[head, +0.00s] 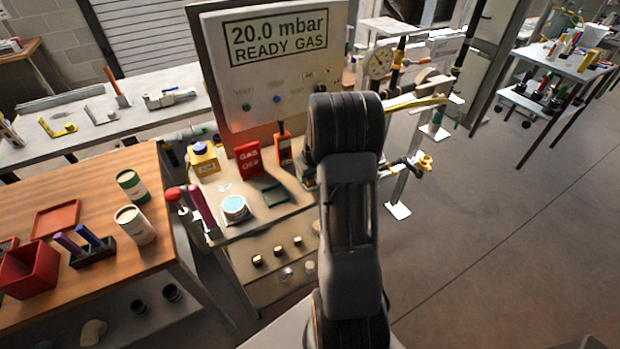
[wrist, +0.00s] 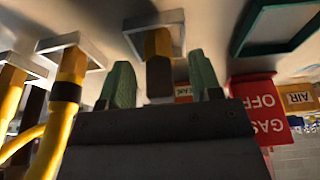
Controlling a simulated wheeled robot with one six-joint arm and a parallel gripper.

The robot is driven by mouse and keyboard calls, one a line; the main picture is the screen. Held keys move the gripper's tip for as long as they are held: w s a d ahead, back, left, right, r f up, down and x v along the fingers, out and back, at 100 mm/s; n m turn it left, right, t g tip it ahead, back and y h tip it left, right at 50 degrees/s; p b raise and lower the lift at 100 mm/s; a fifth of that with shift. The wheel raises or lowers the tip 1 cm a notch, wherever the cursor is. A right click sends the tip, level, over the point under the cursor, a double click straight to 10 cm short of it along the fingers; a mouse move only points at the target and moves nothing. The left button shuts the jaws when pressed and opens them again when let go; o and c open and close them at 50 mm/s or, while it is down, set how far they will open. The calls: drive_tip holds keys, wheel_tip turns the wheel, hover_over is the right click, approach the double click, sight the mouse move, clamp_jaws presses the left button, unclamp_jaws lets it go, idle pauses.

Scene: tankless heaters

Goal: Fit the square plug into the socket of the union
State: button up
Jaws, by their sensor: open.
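My gripper (wrist: 160,62) is open in the wrist view, which looks upside down. Its two green fingers stand apart, one on each side of a brass-yellow piece (wrist: 158,47) with a dark grey end. I see gaps between the fingers and this piece. It rises from a grey square-rimmed base (wrist: 133,41). I cannot tell whether it is the square plug or part of the union, and I make out no socket. In the head view my arm hides my gripper and whatever is beside it.
Yellow pipes (wrist: 70,78) stand close by on similar bases. A red GAS OFF box (head: 247,160), an orange meter (head: 284,150), a green tray (head: 270,194) and a yellow container (head: 203,158) share the bench. The gas panel (head: 240,85) rises behind.

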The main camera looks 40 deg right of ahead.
drive_tip(key=shift+c, duration=0.4)
drive_tip(key=c, duration=0.9)
drive_tip(key=shift+c, duration=0.4)
drive_tip(key=shift+r, duration=0.2)
